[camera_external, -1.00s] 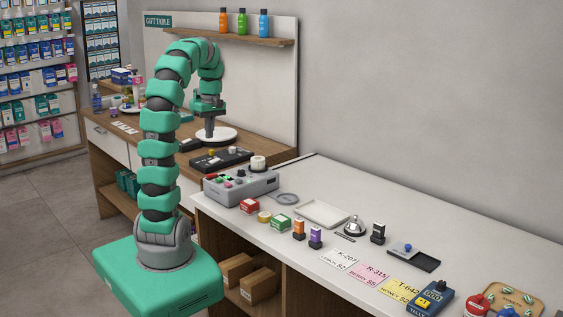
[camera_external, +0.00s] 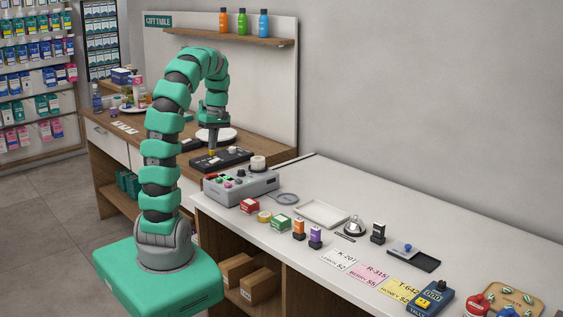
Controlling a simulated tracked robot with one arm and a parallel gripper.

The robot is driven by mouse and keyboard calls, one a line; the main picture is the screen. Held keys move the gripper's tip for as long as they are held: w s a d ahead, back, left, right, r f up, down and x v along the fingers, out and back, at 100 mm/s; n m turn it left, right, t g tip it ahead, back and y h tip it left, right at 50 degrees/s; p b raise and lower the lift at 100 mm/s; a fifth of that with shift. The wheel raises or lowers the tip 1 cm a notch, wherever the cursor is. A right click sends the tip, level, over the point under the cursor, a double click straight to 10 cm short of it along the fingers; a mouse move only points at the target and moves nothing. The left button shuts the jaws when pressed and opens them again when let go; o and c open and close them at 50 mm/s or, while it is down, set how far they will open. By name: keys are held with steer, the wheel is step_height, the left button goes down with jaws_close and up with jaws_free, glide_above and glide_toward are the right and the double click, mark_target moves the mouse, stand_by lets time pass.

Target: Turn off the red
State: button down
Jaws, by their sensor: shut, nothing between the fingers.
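My gripper (camera_external: 212,148) points straight down over the black panel (camera_external: 236,155) on the wooden counter, its fingers closed and empty. The fingertips are right above or at a small yellow part near the panel's left end; I cannot tell whether they touch. Any red part on this panel is too small to make out. A grey control box (camera_external: 262,187) stands nearer on the white counter. It has a red part (camera_external: 211,176) at its left end, a small green display and several small coloured buttons. Which of these are on or off is not clear.
A white round plate (camera_external: 228,134) lies behind the gripper. A white roll (camera_external: 258,162) stands by the grey box. A red box (camera_external: 249,206), a green box (camera_external: 280,222), stamps and a bell (camera_external: 355,226) stand along the white counter. A shelf with bottles (camera_external: 242,22) is above.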

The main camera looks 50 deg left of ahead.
mark_target(212, 175)
steer(key=f, duration=0.3)
steer(key=s+f, duration=0.1)
steer(key=f, duration=0.5)
steer(key=shift+s+f, duration=0.1)
steer(key=shift+s, duration=0.15)
